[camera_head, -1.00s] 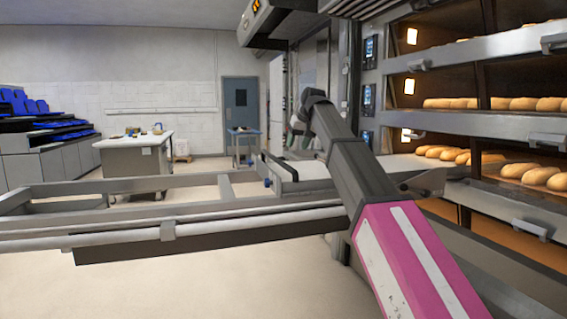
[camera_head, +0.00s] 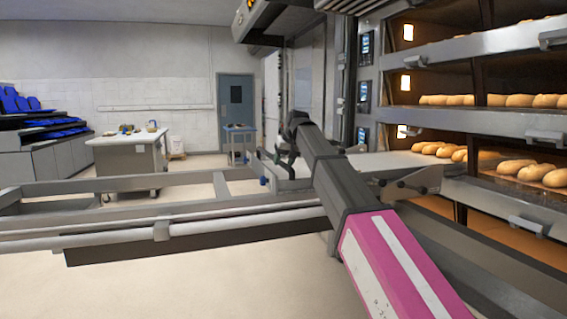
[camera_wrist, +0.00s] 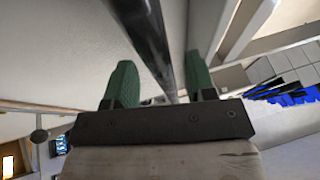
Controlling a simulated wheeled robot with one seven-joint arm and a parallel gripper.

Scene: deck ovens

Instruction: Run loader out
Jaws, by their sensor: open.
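The loader's long grey frame (camera_head: 110,188) runs across the head view in front of the ovens. Its pale flat deck (camera_head: 400,161) lies at the oven front, level with a deck holding loaves. My gripper shows in the wrist view (camera_wrist: 160,62) with two green fingers spread apart. A dark round bar (camera_wrist: 150,35) passes through the gap between them, and I cannot tell whether either finger touches it. In the head view my arm reaches over the frame, and its far end hides the fingers.
Stacked oven decks with loaves (camera_head: 530,170) stand at the right, with a grey bracket (camera_head: 410,185) low in front. A small blue table (camera_head: 240,140) stands by the door. The front floor is clear.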

